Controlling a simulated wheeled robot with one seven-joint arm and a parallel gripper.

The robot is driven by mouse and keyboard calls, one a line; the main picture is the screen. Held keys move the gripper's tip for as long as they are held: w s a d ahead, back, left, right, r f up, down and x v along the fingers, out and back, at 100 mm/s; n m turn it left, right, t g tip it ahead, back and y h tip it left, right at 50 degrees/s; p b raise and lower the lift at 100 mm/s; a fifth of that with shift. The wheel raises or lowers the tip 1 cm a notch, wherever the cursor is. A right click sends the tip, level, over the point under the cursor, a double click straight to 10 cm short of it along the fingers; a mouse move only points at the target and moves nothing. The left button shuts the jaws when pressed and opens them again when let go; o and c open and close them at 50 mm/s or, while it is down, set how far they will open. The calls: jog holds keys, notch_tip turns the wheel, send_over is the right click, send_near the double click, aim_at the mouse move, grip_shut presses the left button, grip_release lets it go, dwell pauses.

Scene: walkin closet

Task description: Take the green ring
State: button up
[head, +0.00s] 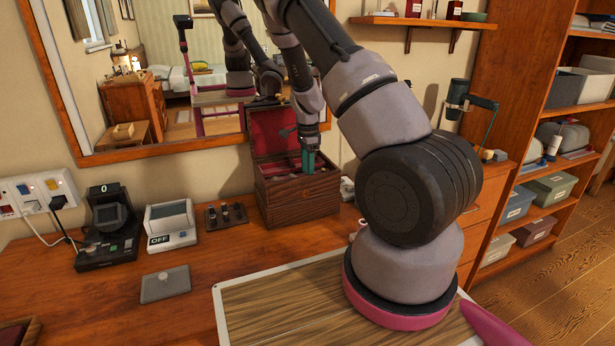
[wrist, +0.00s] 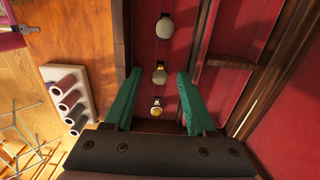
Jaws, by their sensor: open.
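An open wooden box (head: 300,205) with a red lining stands at the back of the desk, below the mirror. In the wrist view, its red-lined interior (wrist: 225,85) holds three small pieces with rounded tops in a row: a far one (wrist: 168,25), a middle one (wrist: 160,74) and a near one (wrist: 156,108). They look like rings, but their colours are dull and I cannot tell which is green. My gripper (wrist: 158,75) is open, its teal fingers on either side of the row, with nothing visibly held. In the head view, my gripper (head: 308,162) points down at the box opening.
The box's raised lid (head: 271,130) stands behind my gripper, near the mirror. A wooden divider (wrist: 219,62) is close right of the fingers. A small rack (head: 226,214) and a display device (head: 170,224) stand left of the box. The desk front has free room.

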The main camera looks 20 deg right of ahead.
jog(key=shift+f, duration=0.1)
grip_shut()
